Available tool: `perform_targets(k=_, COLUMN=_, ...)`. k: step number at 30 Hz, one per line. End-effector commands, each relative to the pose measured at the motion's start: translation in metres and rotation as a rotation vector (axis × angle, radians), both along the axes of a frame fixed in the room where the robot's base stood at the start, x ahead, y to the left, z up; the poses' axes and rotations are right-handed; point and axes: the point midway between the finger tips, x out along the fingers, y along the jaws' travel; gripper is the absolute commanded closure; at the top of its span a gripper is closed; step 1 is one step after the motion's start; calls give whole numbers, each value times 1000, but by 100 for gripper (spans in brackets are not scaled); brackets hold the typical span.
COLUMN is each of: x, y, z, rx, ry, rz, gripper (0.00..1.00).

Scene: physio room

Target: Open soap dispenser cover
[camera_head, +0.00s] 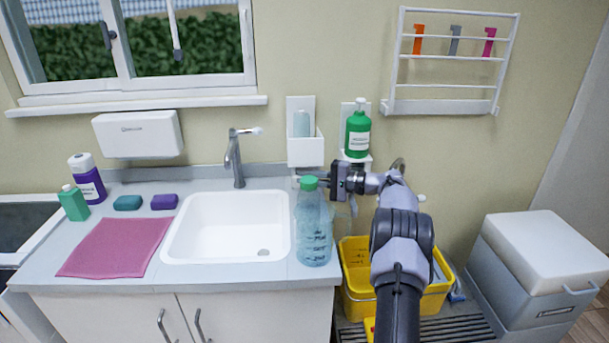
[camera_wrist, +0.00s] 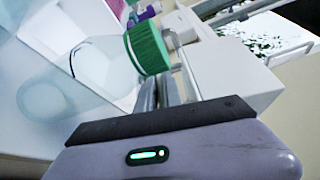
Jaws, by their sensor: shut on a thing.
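The white soap dispenser (camera_head: 305,151) hangs on the wall right of the sink, with a pale blue bottle (camera_head: 302,123) showing above its front cover. My gripper (camera_head: 325,183) reaches in from the right at the cover's lower edge and is shut on it; the green-capped bottle partly hides the contact. In the wrist view, the grey fingers (camera_wrist: 168,91) are close together beside the white dispenser body (camera_wrist: 236,68). I cannot tell how far the cover stands open.
A clear bottle with a green cap (camera_head: 313,228) stands on the counter in front of my fingers. A green pump bottle (camera_head: 357,133) sits in a wall holder just above my wrist. The sink (camera_head: 228,232) lies left; a yellow bucket (camera_head: 352,255) stands below right.

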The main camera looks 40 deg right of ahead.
Motion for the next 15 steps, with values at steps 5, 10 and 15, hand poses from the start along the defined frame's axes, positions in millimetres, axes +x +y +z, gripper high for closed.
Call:
perform_targets(k=5, x=2, y=1, z=-16, rx=-3, ry=4, rz=1, gripper=100)
perform_targets(k=10, x=3, y=0, z=-22, rx=-2, ry=3, rz=0, gripper=100)
perform_targets(k=15, x=4, y=0, z=-23, rx=-3, ry=3, rz=-1, gripper=100)
